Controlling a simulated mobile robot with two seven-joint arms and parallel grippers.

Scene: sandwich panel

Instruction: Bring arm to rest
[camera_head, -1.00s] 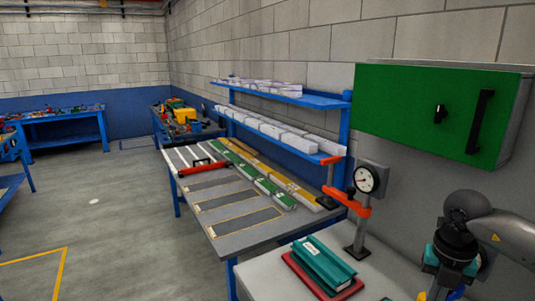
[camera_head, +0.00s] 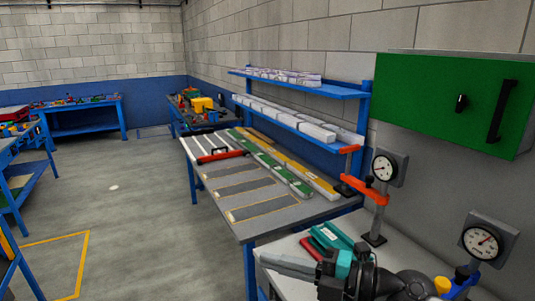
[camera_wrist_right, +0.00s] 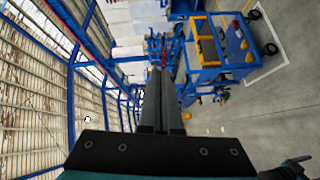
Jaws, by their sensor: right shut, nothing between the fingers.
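My right arm comes in from the lower right in the head view. Its gripper (camera_head: 264,259) points left above the white table's front part, with long grey fingers pressed together and nothing between them. In the right wrist view the two dark fingers (camera_wrist_right: 161,80) lie side by side, shut and empty. A teal block (camera_head: 330,236) on a red base (camera_head: 308,247) sits on the white table (camera_head: 385,258), partly hidden behind my right gripper. My left gripper is in neither view.
Two dial gauges (camera_head: 384,167) (camera_head: 481,242) stand at the right under a green wall cabinet (camera_head: 445,100). A grey workbench (camera_head: 225,225) with green and yellow strips lies beyond. The wrist view shows a blue cart (camera_wrist_right: 216,74). Open floor (camera_head: 130,210) lies left.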

